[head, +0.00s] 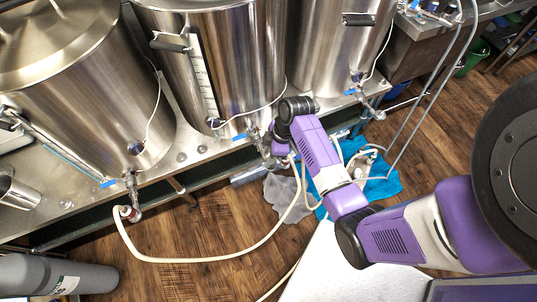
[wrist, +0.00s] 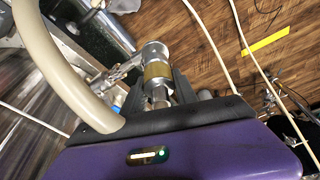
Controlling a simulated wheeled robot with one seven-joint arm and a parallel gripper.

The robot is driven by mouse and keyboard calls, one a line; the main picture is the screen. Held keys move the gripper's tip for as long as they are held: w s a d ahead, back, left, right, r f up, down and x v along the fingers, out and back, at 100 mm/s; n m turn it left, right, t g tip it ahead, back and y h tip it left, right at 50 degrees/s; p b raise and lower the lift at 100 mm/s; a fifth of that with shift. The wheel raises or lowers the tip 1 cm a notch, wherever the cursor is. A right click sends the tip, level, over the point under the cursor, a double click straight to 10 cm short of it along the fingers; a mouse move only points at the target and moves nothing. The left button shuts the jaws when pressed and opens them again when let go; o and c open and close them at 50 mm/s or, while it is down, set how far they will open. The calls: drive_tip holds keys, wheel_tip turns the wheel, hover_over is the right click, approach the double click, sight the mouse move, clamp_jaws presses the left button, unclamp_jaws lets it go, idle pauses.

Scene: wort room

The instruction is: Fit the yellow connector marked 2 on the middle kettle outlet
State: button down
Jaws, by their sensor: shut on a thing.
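The middle kettle (head: 230,70) is a steel drum on the bench; its outlet (head: 256,138) has a blue-handled valve low at the front. In the wrist view my gripper (wrist: 168,92) is shut on the yellow connector (wrist: 157,72), a metal fitting with a yellow band. The mark 2 cannot be read. In the head view my gripper is close by the middle outlet, and my arm hides the connector. A metal fitting (wrist: 117,75) shows left of the connector in the wrist view. I cannot tell whether connector and outlet touch.
A pale hose (head: 190,259) runs from the left kettle's outlet, at a red-marked connector (head: 130,213), across the floor. In the wrist view a thick hose (wrist: 55,65) passes close on the left. Cloths (head: 378,188) and a grey cylinder (head: 55,275) are on the wooden floor.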

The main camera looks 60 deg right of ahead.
drive_tip(key=shift+f+b, duration=0.65)
drive_tip(key=shift+f, duration=0.4)
drive_tip(key=c, duration=0.9)
unclamp_jaws()
drive_tip(key=shift+v, duration=3.9)
